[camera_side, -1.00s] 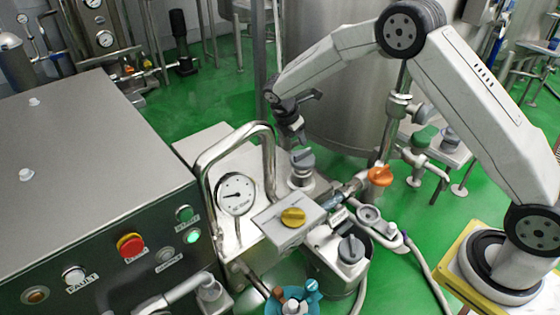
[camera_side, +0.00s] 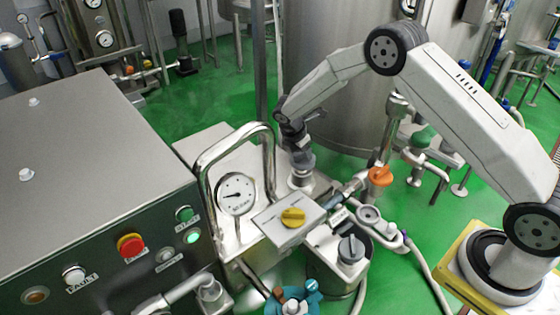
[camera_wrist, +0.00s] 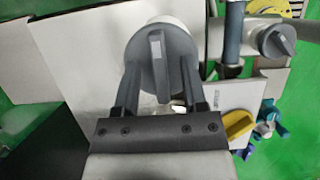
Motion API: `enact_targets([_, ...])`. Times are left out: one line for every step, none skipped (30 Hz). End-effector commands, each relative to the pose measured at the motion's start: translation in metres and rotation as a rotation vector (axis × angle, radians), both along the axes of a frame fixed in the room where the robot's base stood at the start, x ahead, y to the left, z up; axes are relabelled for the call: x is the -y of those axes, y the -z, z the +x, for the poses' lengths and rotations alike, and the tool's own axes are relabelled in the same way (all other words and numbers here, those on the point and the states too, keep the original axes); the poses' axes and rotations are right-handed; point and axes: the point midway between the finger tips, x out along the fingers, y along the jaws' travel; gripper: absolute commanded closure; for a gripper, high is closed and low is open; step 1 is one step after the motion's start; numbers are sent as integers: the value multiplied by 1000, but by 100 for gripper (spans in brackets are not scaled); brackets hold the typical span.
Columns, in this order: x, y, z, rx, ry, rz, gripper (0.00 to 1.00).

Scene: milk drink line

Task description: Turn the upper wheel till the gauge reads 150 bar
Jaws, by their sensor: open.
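The upper wheel, a grey knob with a raised pale-marked bar, shows between my fingers in the wrist view (camera_wrist: 158,50). In the side view the wheel (camera_side: 303,160) sits on a light round base, partly covered by my gripper (camera_side: 299,150). My gripper (camera_wrist: 160,75) is open, with one finger on each side of the wheel; whether the fingers touch it I cannot tell. The round white gauge (camera_side: 237,194) stands left of the wheel in the side view. Its needle points to the left; the numbers are too small to read.
A bent steel pipe (camera_side: 232,132) arches over the gauge. A yellow knob (camera_side: 293,217) on a grey box, another grey knob (camera_side: 351,249) and an orange handle (camera_side: 380,176) are close by. A large steel tank (camera_side: 345,80) stands behind my gripper.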

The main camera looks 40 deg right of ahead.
Motion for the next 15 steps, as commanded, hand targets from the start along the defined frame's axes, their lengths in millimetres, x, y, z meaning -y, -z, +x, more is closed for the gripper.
enact_targets([0, 0, 0, 0, 0, 0, 46])
enact_targets([0, 0, 0, 0, 0, 0, 49])
enact_targets([0, 0, 0, 0, 0, 0, 61])
enact_targets([0, 0, 0, 0, 0, 0, 71])
enact_targets([0, 0, 0, 0, 0, 0, 81])
enact_targets([0, 0, 0, 0, 0, 0, 93])
enact_targets([0, 0, 0, 0, 0, 0, 100])
enact_targets([0, 0, 0, 0, 0, 0, 100])
enact_targets([0, 0, 0, 0, 0, 0, 100])
enact_targets([0, 0, 0, 0, 0, 0, 100])
enact_targets([0, 0, 0, 0, 0, 0, 100])
enact_targets([0, 0, 0, 0, 0, 0, 100])
enact_targets([0, 0, 0, 0, 1, 0, 100])
enact_targets([0, 0, 0, 0, 2, 0, 100])
enact_targets([0, 0, 0, 0, 4, 0, 100])
